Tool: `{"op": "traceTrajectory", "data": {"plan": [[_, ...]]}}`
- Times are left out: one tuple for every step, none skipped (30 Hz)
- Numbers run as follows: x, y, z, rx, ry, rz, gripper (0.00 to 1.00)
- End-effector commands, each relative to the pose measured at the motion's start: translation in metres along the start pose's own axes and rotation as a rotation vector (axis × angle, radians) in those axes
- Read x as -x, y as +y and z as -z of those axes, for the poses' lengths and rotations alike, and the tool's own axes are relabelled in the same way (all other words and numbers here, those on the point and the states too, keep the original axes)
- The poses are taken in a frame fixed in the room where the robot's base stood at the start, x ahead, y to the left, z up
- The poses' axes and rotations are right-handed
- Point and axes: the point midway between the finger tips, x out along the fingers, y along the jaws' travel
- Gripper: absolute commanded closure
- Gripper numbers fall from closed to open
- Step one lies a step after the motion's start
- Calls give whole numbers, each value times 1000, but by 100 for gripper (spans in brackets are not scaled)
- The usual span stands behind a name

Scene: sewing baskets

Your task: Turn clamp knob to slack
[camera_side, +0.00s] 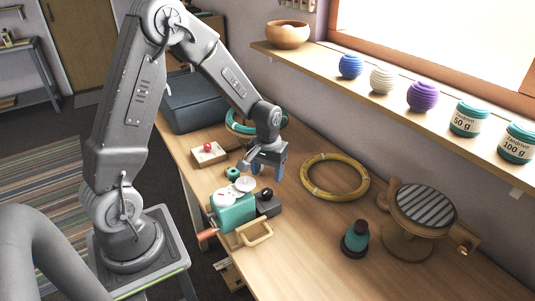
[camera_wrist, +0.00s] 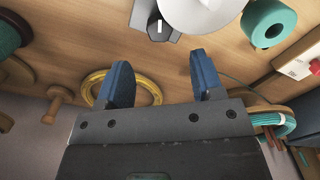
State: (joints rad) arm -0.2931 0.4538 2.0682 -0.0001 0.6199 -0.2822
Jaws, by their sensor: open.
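A round stand (camera_side: 408,240) with a striped pad on top stands at the right of the bench. A wooden peg-like piece (camera_wrist: 60,96) shows at the left in the wrist view. A black knob (camera_side: 267,193) sits on a grey box, and its white mark shows in the wrist view (camera_wrist: 158,29). My gripper (camera_side: 267,170) is open and empty above the bench, behind the grey box; its blue fingers (camera_wrist: 158,78) are apart.
A teal winder (camera_side: 232,215) with white discs stands beside the grey box. A yellow coil (camera_side: 308,188) lies on the bench, right of my gripper. Yarn balls line the shelf (camera_side: 400,100).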

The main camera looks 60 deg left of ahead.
Motion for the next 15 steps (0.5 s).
{"op": "traceTrajectory", "data": {"plan": [[13, 0, 1, 0, 6, -2, 39], [20, 0, 1, 0, 7, -2, 39], [28, 0, 1, 0, 6, -2, 39], [33, 0, 1, 0, 5, -2, 39], [39, 0, 1, 0, 5, -2, 39], [45, 0, 0, 0, 5, -1, 39], [49, 0, 1, 0, 4, -1, 39], [53, 0, 0, 0, 3, -1, 39], [58, 0, 0, 0, 3, -1, 39], [60, 0, 0, 0, 2, 0, 39], [63, 0, 0, 0, 1, 0, 39], [65, 0, 0, 0, 1, 0, 39], [67, 0, 0, 0, 1, 0, 39], [68, 0, 0, 0, 1, 0, 39], [69, 0, 0, 0, 0, 0, 39]]}}
